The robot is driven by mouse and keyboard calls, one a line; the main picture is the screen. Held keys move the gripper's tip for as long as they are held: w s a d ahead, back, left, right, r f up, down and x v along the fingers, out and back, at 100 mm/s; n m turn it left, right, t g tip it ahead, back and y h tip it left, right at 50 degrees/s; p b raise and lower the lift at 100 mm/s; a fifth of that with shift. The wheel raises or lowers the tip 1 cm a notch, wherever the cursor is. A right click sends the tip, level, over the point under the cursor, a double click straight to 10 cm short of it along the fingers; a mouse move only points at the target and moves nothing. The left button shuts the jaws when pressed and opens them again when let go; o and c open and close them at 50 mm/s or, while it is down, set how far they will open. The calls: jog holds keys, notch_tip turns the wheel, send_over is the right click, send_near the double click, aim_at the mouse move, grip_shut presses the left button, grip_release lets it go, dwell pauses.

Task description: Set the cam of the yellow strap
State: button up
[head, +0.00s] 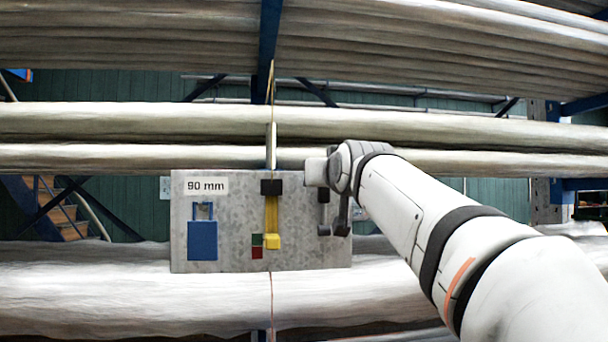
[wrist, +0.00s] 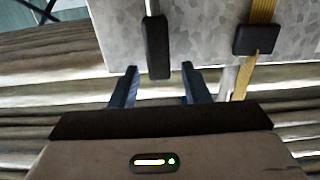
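The yellow strap (head: 271,217) runs down the front of a grey plate marked 90 mm. It passes a black block (head: 271,187) and has a wider yellow piece (head: 272,241) low down, beside a green and red mark. In the wrist view, the strap (wrist: 264,10) and black block (wrist: 255,39) are at upper right. My gripper (wrist: 159,68) is open, its two blue fingers apart. A black grip on a metal rod (wrist: 157,46) appears between and beyond the fingertips; I see no contact. In the head view, my gripper is at the plate's upper right, its fingers unclear.
The grey plate (head: 220,257) also carries a blue padlock-shaped piece (head: 202,240) at left. A dark lever-like part (head: 323,230) is near its right edge. Long wrapped pipes (head: 90,122) run above and below. My arm covers the right side.

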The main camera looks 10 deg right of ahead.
grip_shut()
